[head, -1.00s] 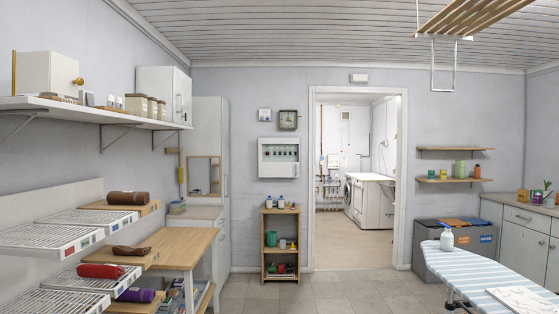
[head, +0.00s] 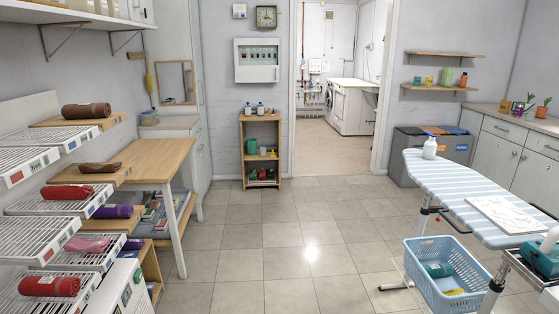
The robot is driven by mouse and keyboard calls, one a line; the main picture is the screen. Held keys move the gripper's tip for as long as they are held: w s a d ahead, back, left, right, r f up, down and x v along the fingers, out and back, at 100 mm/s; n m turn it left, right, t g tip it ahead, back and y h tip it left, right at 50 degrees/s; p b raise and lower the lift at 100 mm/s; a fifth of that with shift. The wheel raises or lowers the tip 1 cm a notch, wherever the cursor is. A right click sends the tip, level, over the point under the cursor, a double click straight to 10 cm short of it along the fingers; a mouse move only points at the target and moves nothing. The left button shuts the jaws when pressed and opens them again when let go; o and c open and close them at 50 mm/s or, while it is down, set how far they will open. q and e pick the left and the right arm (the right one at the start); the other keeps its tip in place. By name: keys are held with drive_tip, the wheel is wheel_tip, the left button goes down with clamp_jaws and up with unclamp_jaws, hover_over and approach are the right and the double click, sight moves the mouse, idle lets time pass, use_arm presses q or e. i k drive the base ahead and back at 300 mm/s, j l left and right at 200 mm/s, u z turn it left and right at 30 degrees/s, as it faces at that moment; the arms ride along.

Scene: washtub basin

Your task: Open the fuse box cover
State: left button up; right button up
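The fuse box (head: 257,61) is a white box on the back wall, left of the doorway. A row of dark switches shows through its front, which looks like a clear cover (head: 257,53). The cover appears closed, though it is small at this distance. Neither of my grippers is in the head view, and the fuse box is across the room from me.
A small wooden shelf unit (head: 242,147) with bottles on top stands below the fuse box. A wooden table (head: 160,155) and wire racks are at left. An ironing board (head: 450,182) and blue basket (head: 440,285) are at right. The tiled floor (head: 290,235) between is clear.

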sight(246, 73)
drive_tip(key=i, duration=5.3)
drive_tip(key=i+z, duration=0.15)
drive_tip(key=i, duration=0.4)
drive_tip(key=i+j+z, duration=0.1)
drive_tip(key=i, duration=0.45)
drive_tip(key=i+j+z, duration=0.15)
drive_tip(key=i, duration=0.4)
drive_tip(key=j, duration=0.1)
